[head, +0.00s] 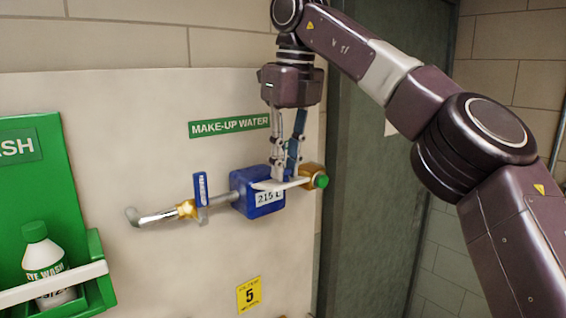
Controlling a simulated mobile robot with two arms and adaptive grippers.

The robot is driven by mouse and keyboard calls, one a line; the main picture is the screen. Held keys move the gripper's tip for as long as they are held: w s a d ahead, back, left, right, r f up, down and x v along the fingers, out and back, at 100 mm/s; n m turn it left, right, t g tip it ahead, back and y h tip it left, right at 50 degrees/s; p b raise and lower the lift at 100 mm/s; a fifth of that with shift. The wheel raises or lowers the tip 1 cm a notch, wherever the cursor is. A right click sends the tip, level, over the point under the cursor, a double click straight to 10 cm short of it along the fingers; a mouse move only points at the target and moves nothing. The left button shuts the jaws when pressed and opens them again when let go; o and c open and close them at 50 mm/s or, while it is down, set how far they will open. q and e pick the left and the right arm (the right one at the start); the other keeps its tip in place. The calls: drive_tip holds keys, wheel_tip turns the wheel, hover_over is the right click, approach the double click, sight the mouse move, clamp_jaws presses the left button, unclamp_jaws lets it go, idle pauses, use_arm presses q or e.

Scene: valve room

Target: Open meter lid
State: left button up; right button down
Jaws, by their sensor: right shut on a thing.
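The blue water meter (244,190) is mounted on a pipe on the pale wall panel, with a white "215 L" label on its front. A thin pale flap, which looks like the meter lid (266,185), stands out at the meter's upper front and shows nearly edge-on. My right gripper (283,176) reaches down from above, its fingers close together at the flap, shut on it. The fingertips cover part of the flap and the meter's top right. I cannot tell how far the lid is raised. My left gripper is not in view.
A blue-handled valve (201,190) and a curved spout (152,217) extend left of the meter. A brass fitting with a green cap (320,181) is on the right. A green eyewash station with a bottle (43,258) stands at left. A dark grey door or column (375,200) is at right.

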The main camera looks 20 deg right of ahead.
drive_tip(key=shift+w, duration=0.1)
idle(0.4)
drive_tip(key=c, duration=1.8)
unclamp_jaws()
